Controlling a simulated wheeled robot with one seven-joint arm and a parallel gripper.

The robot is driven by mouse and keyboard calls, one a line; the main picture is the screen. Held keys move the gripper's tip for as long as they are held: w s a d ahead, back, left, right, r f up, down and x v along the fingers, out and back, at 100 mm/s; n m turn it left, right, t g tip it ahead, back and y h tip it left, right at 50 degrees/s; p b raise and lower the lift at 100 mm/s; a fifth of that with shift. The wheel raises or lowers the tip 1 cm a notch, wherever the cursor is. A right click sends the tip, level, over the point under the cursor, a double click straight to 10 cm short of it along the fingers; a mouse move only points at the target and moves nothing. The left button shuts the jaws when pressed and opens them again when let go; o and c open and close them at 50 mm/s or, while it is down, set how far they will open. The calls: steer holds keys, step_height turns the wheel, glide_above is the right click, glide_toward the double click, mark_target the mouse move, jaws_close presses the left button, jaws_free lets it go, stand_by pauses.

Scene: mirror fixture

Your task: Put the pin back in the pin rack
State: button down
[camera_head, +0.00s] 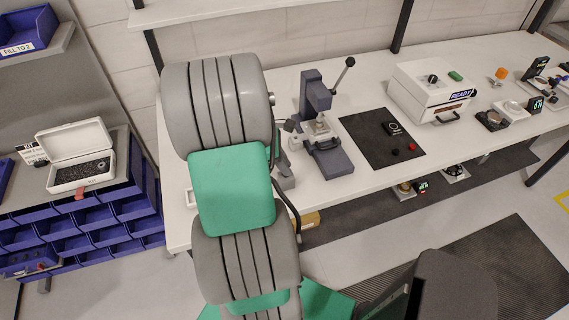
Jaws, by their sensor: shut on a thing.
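I cannot make out a pin or a pin rack in the head view. My own grey and green arm fills the middle of the picture and hides part of the bench behind it. My gripper does not show clearly; it may be behind the arm. An arbor press (322,130) with a raised lever stands on the bench just right of the arm. A small grey thing (283,172) shows partly beside the arm, too covered to name.
A dark mat (365,137) holds a small black device and red and black knobs. A white box marked READY (428,88) stands behind it to the right. An open white case (80,160) sits over blue bins (75,235) at left. The bench front is mostly clear.

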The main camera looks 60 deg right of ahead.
steer(key=shift+f+b, duration=0.3)
steer(key=shift+f, duration=0.55)
steer(key=c, duration=1.3)
jaws_free()
steer(key=v, duration=0.8)
steer(key=shift+b, duration=0.35)
steer(key=shift+d+f, duration=0.1)
